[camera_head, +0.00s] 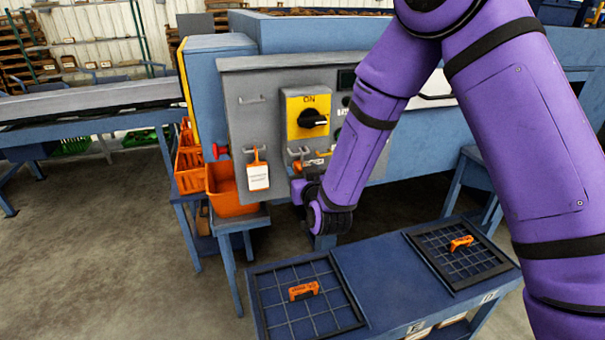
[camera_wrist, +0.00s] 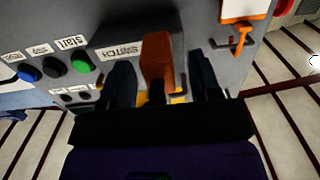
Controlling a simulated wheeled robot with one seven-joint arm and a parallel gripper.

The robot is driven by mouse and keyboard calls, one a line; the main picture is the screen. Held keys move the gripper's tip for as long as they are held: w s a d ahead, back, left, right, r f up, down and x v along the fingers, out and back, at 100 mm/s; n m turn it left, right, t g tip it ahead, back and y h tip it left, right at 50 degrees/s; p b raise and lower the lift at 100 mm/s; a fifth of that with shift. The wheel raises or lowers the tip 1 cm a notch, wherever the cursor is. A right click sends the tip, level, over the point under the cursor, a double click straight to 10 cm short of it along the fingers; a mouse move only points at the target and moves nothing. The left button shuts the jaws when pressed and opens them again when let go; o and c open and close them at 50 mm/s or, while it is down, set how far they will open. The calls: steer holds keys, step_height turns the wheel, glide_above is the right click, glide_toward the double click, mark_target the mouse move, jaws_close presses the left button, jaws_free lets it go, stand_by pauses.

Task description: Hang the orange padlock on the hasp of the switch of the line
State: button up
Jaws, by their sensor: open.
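My gripper (camera_wrist: 163,68) is open in the wrist view, with one dark finger on each side of an orange block that looks like the padlock (camera_wrist: 157,55). A gap shows between the block and each finger. The block is at the panel, close to the SWITCH label (camera_wrist: 119,51). I cannot tell whether its shackle passes through the hasp. In the head view, the black switch knob (camera_head: 313,119) sits on a yellow plate (camera_head: 294,103) marked ON. My arm reaches to just below it and hides part of that area.
A white tag on an orange holder (camera_head: 258,176) hangs left of the switch, above an orange bin (camera_head: 228,192). The blue table (camera_head: 370,270) carries two black gridded trays, each with a small orange item (camera_head: 303,290), (camera_head: 461,242). Start and other buttons (camera_wrist: 81,62) are beside the SWITCH label.

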steer(key=v, duration=1)
steer(key=s+d+r+g+h, duration=0.2)
steer(key=d+r+g, duration=0.3)
steer(key=d+r, duration=0.8)
steer(key=s+d+r+m+g+h, duration=0.1)
steer(key=s+d+r+g, duration=0.1)
steer(key=s, duration=0.5)
steer(key=s+d+r+m+g+h, duration=0.1)
steer(key=s+d+r+g, duration=0.1)
steer(key=s+d+r, duration=0.2)
steer(key=s+d+r+m+g, duration=0.1)
steer(key=s+d+r+g, duration=0.1)
steer(key=s+d, duration=0.5)
steer(key=s+r, duration=0.1)
steer(key=s, duration=0.4)
steer(key=shift+r+g+h, duration=0.15)
steer(key=shift+g+h, duration=0.15)
steer(key=shift+h, duration=0.1)
stand_by(0.3)
